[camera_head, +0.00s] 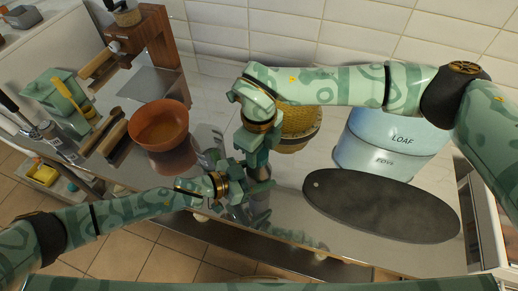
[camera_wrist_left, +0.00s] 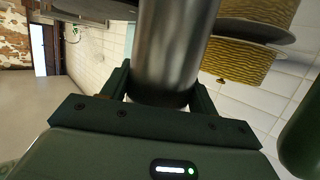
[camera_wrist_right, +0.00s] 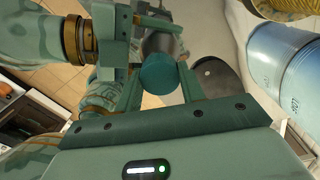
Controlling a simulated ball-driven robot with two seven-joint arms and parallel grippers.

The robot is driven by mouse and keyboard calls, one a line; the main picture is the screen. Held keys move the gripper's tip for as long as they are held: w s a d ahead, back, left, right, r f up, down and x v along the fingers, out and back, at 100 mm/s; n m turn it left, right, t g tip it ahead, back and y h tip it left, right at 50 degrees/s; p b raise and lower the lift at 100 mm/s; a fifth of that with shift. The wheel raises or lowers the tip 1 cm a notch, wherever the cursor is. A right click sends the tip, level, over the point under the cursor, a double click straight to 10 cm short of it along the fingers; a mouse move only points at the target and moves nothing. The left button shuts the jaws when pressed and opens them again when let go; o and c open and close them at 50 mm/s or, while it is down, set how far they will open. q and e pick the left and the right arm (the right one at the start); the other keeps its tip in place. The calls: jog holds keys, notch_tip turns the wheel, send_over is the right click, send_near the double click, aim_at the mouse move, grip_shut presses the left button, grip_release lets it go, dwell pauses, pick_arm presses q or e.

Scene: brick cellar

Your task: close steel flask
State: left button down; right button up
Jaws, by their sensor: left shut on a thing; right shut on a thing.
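The steel flask (camera_wrist_left: 176,42) is a smooth grey cylinder standing between the fingers of my left gripper (camera_head: 238,184), which is shut on it. In the right wrist view the flask (camera_wrist_right: 161,43) shows just beyond a round teal lid (camera_wrist_right: 158,73). My right gripper (camera_head: 256,150) comes from above and is shut on this lid. The lid is in line with the flask's top; I cannot tell whether it is seated or just above. In the head view the grippers mostly hide flask and lid.
A woven basket (camera_head: 298,125) stands close behind the grippers. A blue LOAF bin (camera_head: 385,146) and a dark oval board (camera_head: 380,207) are to the right. An orange bowl (camera_head: 158,128) is to the left, before a coffee machine (camera_head: 148,45). The counter's front edge is near.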

jog(key=m, duration=0.4)
jog(key=shift+m, duration=0.3)
jog(key=o, duration=1.1)
jog(key=shift+r, duration=2.25)
jog(key=shift+c, duration=0.4)
notch_tip(320, 180, up, 3)
jog(key=n, duration=0.4)
jog(key=shift+r, duration=0.2)
